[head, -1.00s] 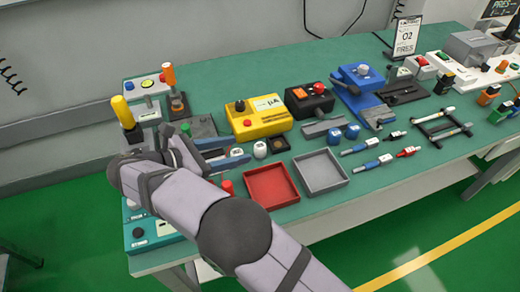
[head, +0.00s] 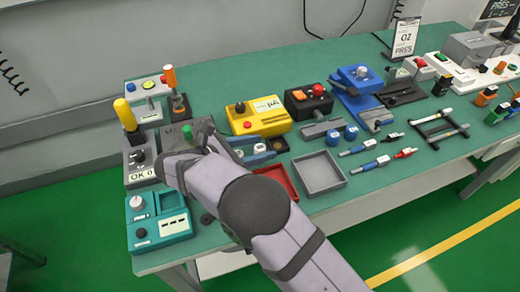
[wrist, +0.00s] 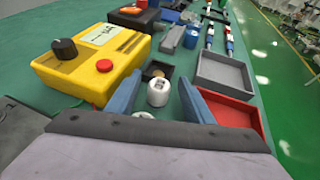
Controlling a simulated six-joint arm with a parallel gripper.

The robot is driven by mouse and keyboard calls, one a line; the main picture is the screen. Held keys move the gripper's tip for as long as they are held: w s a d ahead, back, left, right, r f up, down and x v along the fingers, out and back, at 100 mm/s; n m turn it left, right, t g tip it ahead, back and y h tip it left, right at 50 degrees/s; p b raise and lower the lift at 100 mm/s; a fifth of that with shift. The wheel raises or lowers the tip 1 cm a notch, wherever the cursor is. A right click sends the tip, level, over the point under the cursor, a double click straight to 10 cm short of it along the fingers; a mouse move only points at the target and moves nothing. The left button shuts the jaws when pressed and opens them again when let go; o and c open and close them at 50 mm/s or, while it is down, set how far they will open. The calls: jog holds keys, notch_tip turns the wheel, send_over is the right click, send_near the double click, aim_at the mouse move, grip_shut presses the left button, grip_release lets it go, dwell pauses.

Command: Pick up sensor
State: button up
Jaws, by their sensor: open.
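A small white cylinder with dark marks on top, which looks like the sensor (wrist: 158,93), stands upright on the green table. It also shows in the head view (head: 259,148). My gripper (wrist: 157,86) is open, with its two blue fingers on either side of the white cylinder and a gap to each. In the head view my gripper (head: 256,147) is low over the table beside the yellow box. A second white piece (wrist: 143,115) lies nearer my wrist and is partly hidden by the gripper body. Nothing is held.
A yellow box with a black knob (wrist: 95,62) stands left of the fingers. A red tray (wrist: 232,110) and a grey tray (wrist: 226,70) lie on the right. A small black block (wrist: 156,70) sits just beyond the white cylinder. Blue cylinders (head: 351,132) stand farther along.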

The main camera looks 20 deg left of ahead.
jog(key=shift+w+d+f, duration=0.1)
jog(key=shift+w+f, duration=0.05)
jog(key=shift+w, duration=0.05)
jog(key=shift+c, duration=0.2)
jog(key=c, duration=1.1)
